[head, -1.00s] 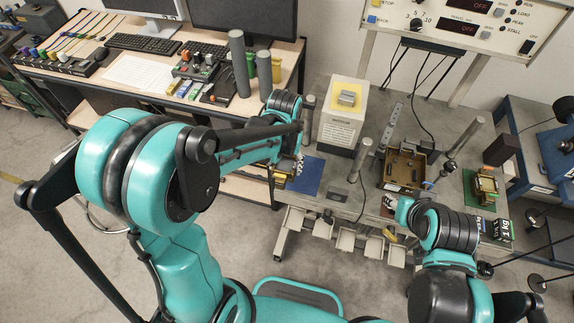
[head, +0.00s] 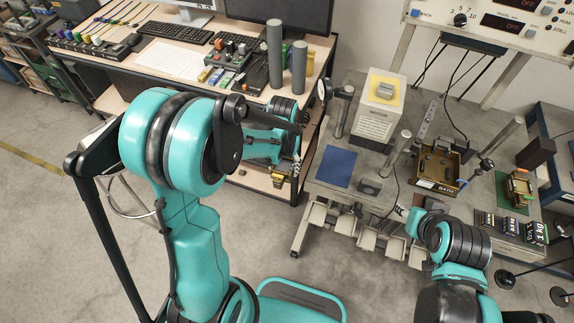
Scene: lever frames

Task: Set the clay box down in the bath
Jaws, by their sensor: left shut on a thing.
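My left gripper (head: 285,169) is shut on a small brass-coloured box (head: 278,179), which I take to be the clay box. It is held in the air, left of the table with the bath, and is partly hidden by the gripper. The bath (head: 440,168) is an open brown tray with a "BATH" label on its front, on the grey table at the right. It stands well to the right of the held box, apart from it. My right gripper (head: 401,211) is low in front of the bath, near the table's front edge; its fingers are too small to read.
A blue mat (head: 337,168) lies bare on the grey table. Upright grey posts (head: 397,151) and a white block with a yellow top (head: 378,108) stand left of the bath. A green mat (head: 503,198) with another brassy box (head: 518,187) and black weights (head: 535,233) are at right.

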